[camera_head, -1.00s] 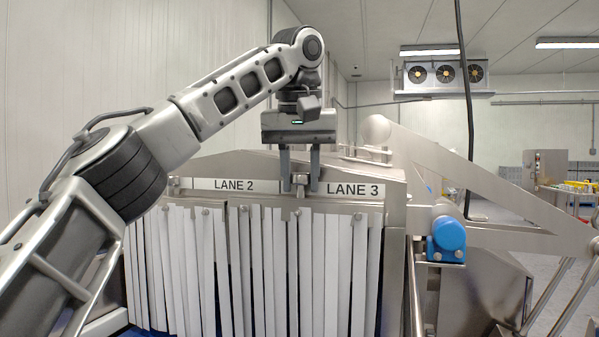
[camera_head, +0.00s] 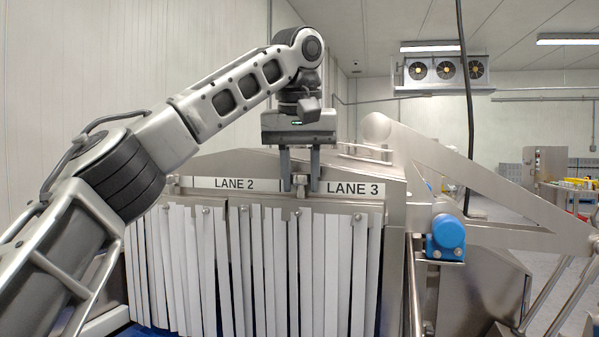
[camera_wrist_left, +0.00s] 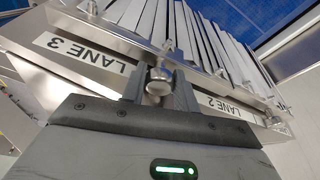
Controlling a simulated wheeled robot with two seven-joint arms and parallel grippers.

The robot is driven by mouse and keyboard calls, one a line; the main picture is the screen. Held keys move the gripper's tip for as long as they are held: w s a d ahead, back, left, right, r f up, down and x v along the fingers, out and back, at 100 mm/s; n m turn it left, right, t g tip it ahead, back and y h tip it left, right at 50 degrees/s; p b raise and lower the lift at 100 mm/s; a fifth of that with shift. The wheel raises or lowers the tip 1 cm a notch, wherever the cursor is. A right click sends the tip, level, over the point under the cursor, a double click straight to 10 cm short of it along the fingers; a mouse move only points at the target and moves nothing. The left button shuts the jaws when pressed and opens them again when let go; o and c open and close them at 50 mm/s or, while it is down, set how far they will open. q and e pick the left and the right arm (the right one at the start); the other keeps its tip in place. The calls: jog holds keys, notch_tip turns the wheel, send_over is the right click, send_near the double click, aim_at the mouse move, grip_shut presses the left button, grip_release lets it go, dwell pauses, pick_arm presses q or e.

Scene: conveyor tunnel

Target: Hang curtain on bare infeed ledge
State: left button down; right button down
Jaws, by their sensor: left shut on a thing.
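My left gripper (camera_head: 300,187) points down over the steel front of the tunnel, between the LANE 2 sign (camera_head: 234,184) and the LANE 3 sign (camera_head: 353,189). It is shut on a small metal grip at the top middle of a white strip curtain (camera_head: 305,270). In the left wrist view the round metal knob (camera_wrist_left: 158,83) shows between the fingers, with the strips (camera_wrist_left: 185,35) beyond. The curtain hangs upright against the front, its top bar just below the signs. Whether its bar rests on the ledge cannot be told. My right gripper is out of view.
Another white strip curtain (camera_head: 175,265) hangs close at the left, partly behind my left arm. A blue motor cap (camera_head: 448,232) and a slanted steel side arm (camera_head: 490,185) stand right of the tunnel. A black cable (camera_head: 465,110) hangs from above.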

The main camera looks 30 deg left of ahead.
pick_arm(q)
jog(key=shift+w+f, duration=0.15)
jog(key=shift+f, duration=0.5)
dwell(0.5)
jog(key=c, duration=1.1)
grip_release()
jog(key=shift+o, duration=0.5)
jog(key=shift+a, duration=0.2)
jog(key=shift+d, duration=0.1)
